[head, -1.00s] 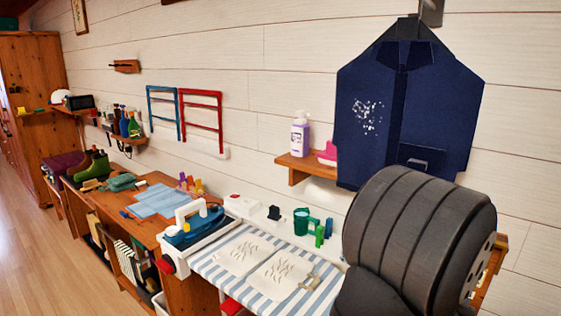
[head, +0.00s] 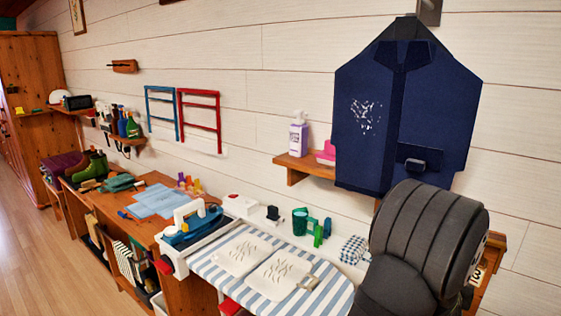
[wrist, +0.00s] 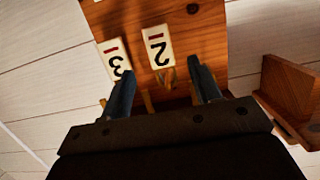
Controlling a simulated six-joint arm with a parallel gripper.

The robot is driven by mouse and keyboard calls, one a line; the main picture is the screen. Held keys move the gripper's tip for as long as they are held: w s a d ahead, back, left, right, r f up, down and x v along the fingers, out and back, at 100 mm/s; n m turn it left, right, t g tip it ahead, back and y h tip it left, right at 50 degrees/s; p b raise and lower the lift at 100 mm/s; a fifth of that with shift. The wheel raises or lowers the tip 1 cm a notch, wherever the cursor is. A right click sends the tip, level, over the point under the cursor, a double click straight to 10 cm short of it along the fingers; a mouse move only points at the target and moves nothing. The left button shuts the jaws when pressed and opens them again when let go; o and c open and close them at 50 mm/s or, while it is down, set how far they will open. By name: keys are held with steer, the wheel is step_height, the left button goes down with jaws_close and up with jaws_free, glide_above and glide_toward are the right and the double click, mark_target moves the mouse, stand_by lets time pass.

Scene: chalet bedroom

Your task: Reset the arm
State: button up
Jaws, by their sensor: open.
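My gripper (wrist: 165,85) shows in the wrist view with its two dark fingers spread apart and nothing between them. Past the fingertips is a wooden board (wrist: 215,45) with two white number tags, a "3" tag (wrist: 116,60) at the left finger and a "2" tag (wrist: 157,46) between the fingers. The tags appear upside down. I cannot tell whether the fingers touch the board. In the head view my dark arm covers the lower right, and the gripper itself is hidden behind it.
A navy vest (head: 405,110) with white specks hangs on the wall above my arm. A small wall shelf (head: 306,167) holds a purple-labelled bottle (head: 298,135). A striped ironing board (head: 215,262) and a blue iron (head: 190,225) are at the left. A checked cloth (head: 354,249) lies beside my arm.

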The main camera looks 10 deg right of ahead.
steer(key=s+a, duration=0.2)
steer(key=a, duration=0.1)
steer(key=s+a, duration=0.1)
steer(key=a, duration=0.1)
steer(key=shift+s+r, duration=0.1)
steer(key=shift+r, duration=0.05)
stand_by(1.1)
